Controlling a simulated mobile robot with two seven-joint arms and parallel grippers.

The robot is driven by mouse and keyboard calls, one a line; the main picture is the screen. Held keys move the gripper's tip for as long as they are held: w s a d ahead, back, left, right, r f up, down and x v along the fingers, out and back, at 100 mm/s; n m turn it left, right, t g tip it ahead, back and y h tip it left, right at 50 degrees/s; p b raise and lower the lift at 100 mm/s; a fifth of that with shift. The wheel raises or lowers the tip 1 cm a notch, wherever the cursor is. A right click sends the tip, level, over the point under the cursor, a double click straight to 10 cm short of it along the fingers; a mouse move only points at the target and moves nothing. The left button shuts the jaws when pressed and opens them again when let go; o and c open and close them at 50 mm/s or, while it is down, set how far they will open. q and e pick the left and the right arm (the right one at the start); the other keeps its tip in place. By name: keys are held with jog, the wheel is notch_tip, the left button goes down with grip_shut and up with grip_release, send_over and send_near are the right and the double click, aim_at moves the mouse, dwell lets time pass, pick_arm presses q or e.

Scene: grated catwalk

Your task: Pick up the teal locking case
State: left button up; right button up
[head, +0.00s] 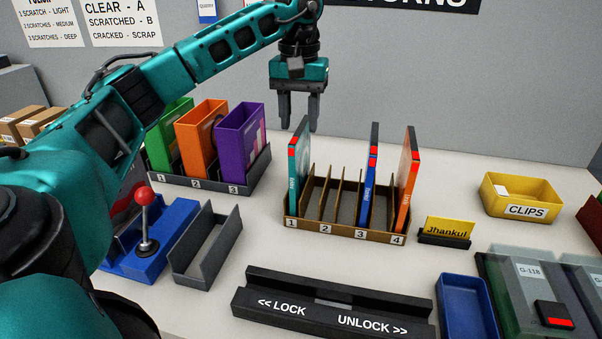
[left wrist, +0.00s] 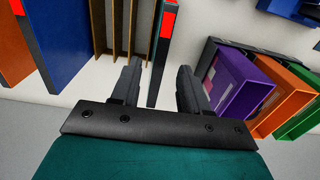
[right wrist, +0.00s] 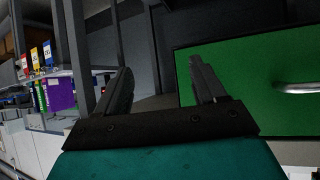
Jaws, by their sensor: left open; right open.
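The teal locking case (head: 299,173) stands upright in slot 1 of the brown slotted rack (head: 350,234), with a red patch near its top. My left gripper (head: 299,125) is open and points down just above the case's top in the head view. In the left wrist view the case (left wrist: 162,50) shows edge-on between the two open fingers (left wrist: 158,82), nearer the left one; contact cannot be told. My right gripper (right wrist: 160,75) is open and empty, away from the rack, beside a green panel.
A blue case (head: 370,180) and an orange case (head: 406,185) stand in the rack's right slots. Numbered green, orange and purple bins (head: 240,145) stand left of the rack. A black lock/unlock fixture (head: 330,305) lies in front. A yellow clips bin (head: 522,195) is at right.

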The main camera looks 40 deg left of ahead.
aim_at(300, 169)
pick_arm(q)
notch_tip(300, 169, down, 6)
jog(key=shift+d+r, duration=0.1)
jog(key=shift+r, duration=0.05)
jog(key=shift+c, duration=0.2)
grip_shut()
dwell(0.5)
